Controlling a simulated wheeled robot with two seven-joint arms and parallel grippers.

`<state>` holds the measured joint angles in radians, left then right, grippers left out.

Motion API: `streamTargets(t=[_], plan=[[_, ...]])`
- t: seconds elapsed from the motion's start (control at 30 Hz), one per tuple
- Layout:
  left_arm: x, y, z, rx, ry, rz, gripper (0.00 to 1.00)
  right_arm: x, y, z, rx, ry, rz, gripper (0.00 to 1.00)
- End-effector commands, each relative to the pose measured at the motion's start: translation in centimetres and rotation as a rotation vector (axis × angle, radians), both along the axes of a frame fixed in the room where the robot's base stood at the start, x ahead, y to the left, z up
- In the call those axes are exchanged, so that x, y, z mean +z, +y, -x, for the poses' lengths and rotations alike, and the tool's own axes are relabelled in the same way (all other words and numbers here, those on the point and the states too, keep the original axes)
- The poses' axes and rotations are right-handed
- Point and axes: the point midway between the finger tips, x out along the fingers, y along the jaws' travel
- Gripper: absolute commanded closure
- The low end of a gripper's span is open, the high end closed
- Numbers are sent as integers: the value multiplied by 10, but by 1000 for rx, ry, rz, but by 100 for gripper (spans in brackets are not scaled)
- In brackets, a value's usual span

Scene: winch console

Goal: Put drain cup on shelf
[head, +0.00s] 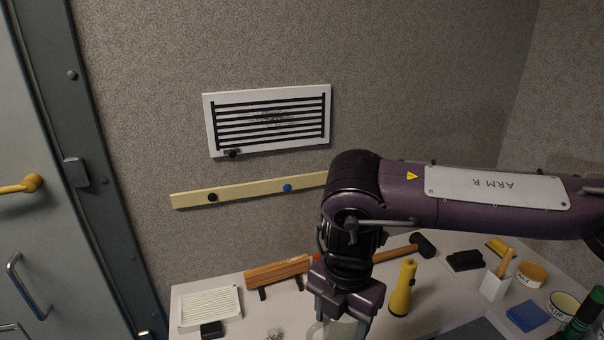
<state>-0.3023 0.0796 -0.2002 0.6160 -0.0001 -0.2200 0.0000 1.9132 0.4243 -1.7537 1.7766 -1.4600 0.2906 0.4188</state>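My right arm comes in from the right, and its gripper (343,312) points down at the front of the table. A pale grey-green cup (341,328), likely the drain cup, shows directly under and between the fingers, cut off by the bottom edge. I cannot tell whether the fingers touch it. A brown wooden board on black supports (278,270) stands at the table's back edge; it may be the shelf, but I cannot be sure. My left gripper is not in view.
A ribbed white tray (209,307) lies at the left. A yellow bottle (403,288) and a mallet (422,245) are right of the gripper. A white holder (495,285), blue block (527,317) and tubs (532,273) crowd the right. A cream rail (248,191) crosses the wall.

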Motion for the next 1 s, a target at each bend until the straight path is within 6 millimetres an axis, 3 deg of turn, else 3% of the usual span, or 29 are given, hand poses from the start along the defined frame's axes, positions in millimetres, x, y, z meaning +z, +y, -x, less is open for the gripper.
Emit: streamTargets(t=[0.7,1.0], plan=[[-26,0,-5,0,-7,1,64,-51,-95,-22,-1834,13,-8,62],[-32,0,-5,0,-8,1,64,-66,-122,-23,-2378,12,-6,62]])
